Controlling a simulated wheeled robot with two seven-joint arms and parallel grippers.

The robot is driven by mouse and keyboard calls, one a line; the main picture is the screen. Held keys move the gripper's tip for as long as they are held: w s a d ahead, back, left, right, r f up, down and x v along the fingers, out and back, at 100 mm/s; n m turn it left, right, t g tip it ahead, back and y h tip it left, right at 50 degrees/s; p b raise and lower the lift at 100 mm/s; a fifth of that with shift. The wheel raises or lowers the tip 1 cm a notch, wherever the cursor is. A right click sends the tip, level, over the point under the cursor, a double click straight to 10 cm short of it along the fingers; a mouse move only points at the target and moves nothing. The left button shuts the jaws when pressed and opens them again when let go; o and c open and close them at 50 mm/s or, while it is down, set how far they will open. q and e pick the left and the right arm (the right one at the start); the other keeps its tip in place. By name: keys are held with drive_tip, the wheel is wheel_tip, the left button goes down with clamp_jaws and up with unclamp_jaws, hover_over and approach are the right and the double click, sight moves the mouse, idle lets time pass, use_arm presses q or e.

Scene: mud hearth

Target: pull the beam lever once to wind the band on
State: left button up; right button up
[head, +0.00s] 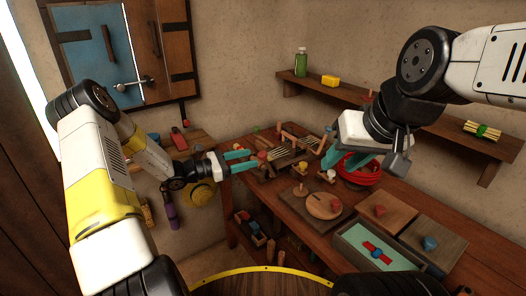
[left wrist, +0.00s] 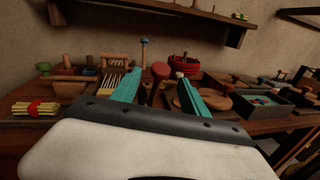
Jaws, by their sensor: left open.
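A small wooden frame strung with pale threads (head: 281,153) stands on the bench; its threads (left wrist: 112,82) also show in the left wrist view. A dark stick with a round red knob (left wrist: 160,70), which looks like the beam lever, rises between my left fingers as seen in the left wrist view. My left gripper (head: 240,161) is open and empty, left of the frame and apart from the knob. My right gripper (head: 348,163) looks open, by a red coil. I cannot make out the band.
The red coil (head: 362,172), a round wooden board (head: 323,206) and a tray with a green lining (head: 352,238) lie to the right on the bench. A wall shelf (head: 405,115) runs behind. A yellow-red bundle (left wrist: 35,108) lies at left in the left wrist view.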

sight(263, 154)
use_arm(q)
drive_tip(key=x, duration=0.6)
drive_tip(key=shift+w+d, duration=0.1)
drive_tip(key=shift+d, duration=0.3)
clamp_jaws()
idle(1.0)
